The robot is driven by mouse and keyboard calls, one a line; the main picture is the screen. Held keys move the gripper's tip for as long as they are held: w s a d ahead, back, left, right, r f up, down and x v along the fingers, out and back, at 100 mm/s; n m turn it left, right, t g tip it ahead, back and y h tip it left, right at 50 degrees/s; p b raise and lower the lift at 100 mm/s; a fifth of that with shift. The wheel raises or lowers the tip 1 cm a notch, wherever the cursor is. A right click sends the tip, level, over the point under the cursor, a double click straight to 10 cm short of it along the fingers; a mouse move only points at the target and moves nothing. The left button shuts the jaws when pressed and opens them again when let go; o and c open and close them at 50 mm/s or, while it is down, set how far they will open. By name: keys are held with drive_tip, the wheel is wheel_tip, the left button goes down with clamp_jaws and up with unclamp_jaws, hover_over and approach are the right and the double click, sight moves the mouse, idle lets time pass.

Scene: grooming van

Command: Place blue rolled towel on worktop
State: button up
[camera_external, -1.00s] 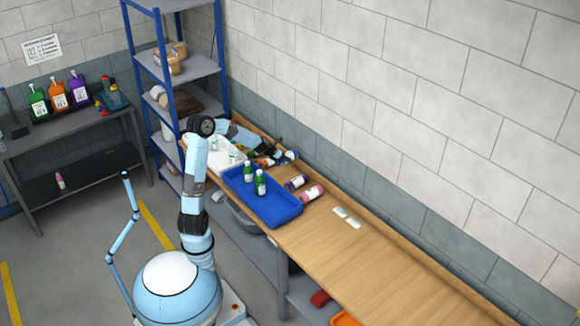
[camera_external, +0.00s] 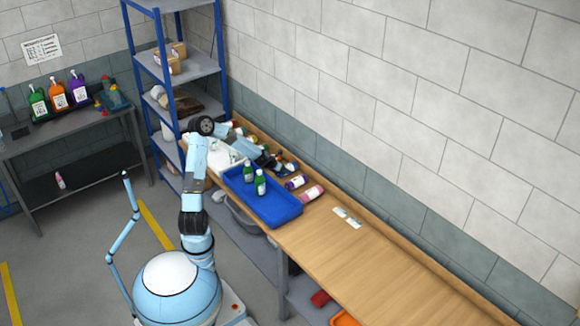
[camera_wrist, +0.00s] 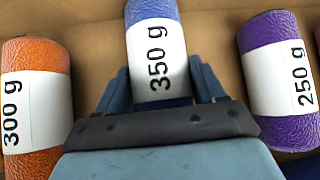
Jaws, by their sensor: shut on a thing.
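The blue rolled towel (camera_wrist: 156,50), with a white band reading "350 g", stands between my gripper's two fingers in the wrist view. My gripper (camera_wrist: 160,82) is shut on it. In the outside view my gripper (camera_external: 279,163) is low over the back part of the wooden worktop (camera_external: 345,262), behind the blue tray. The towel is small and partly hidden by the gripper there. I cannot tell whether it touches the wood.
An orange roll (camera_wrist: 36,92) marked "300 g" lies left of the towel, and a purple roll (camera_wrist: 280,80) marked "250 g" right. The blue tray (camera_external: 283,212) holds green bottles (camera_external: 260,183). A pink roll (camera_external: 312,193) lies beside it. The worktop's near right is mostly clear.

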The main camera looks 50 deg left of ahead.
drive_tip(key=o, duration=1.2)
drive_tip(key=v, duration=1.2)
